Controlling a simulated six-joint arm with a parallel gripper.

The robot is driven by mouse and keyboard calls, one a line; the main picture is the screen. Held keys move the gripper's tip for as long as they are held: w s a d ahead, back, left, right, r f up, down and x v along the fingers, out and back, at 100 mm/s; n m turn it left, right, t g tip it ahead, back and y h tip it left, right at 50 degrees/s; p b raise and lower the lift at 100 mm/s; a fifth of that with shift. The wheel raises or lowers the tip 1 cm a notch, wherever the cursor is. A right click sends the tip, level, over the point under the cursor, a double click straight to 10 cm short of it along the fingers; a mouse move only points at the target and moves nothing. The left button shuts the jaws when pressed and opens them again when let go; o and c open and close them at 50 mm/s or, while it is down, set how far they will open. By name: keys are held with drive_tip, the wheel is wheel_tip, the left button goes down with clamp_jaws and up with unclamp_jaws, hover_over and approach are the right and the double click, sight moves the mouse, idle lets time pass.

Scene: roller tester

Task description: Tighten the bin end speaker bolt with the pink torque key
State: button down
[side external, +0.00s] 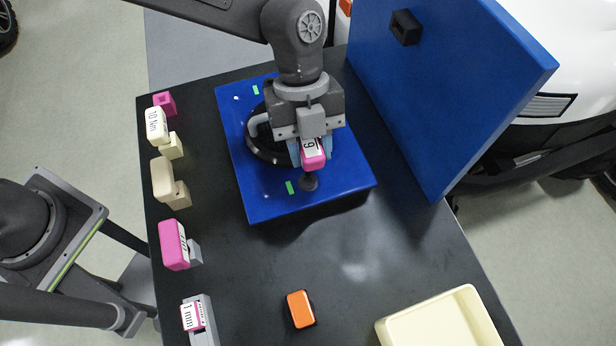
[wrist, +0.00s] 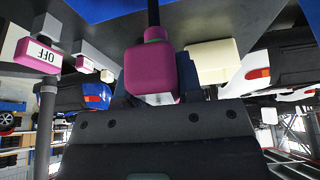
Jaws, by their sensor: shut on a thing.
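My gripper (side external: 311,150) is shut on a pink torque key (side external: 314,160) with a white label, above the near part of a blue panel (side external: 262,206). In the wrist view the pink key (wrist: 150,70) sits between the fingers, with a dark shaft running out past a green band. A dark round piece (side external: 309,182) shows just below the key, at the panel; I cannot tell whether it is a bolt head or the key's end. A black speaker ring (side external: 250,150) lies in the panel, partly hidden by my gripper. Green marks (side external: 291,187) are on the panel.
Several pink and cream tools stand along the table's left edge, including a pink one (side external: 173,245) and a cream one (side external: 156,125). An orange block (side external: 300,309) and cream tray (side external: 391,331) are in front. A tall blue board (side external: 455,95) stands at right.

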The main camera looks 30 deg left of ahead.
drive_tip(key=shift+r, duration=0.1)
drive_tip(key=shift+r, duration=1.95)
drive_tip(key=n, duration=0.3)
drive_tip(key=shift+t+h, duration=0.4)
drive_tip(key=n+t, duration=0.1)
drive_tip(key=n, duration=0.2)
drive_tip(key=shift+w+d+h, duration=0.1)
drive_tip(key=shift+w+h, duration=0.05)
drive_tip(key=shift+h, duration=0.15)
drive_tip(key=shift+n+t, duration=0.3)
drive_tip(key=shift+n, duration=0.4)
drive_tip(key=n+t, duration=0.1)
drive_tip(key=n, duration=0.3)
drive_tip(key=shift+w+n+t, duration=0.15)
drive_tip(key=shift+n+t, duration=0.15)
drive_tip(key=shift+t, duration=0.1)
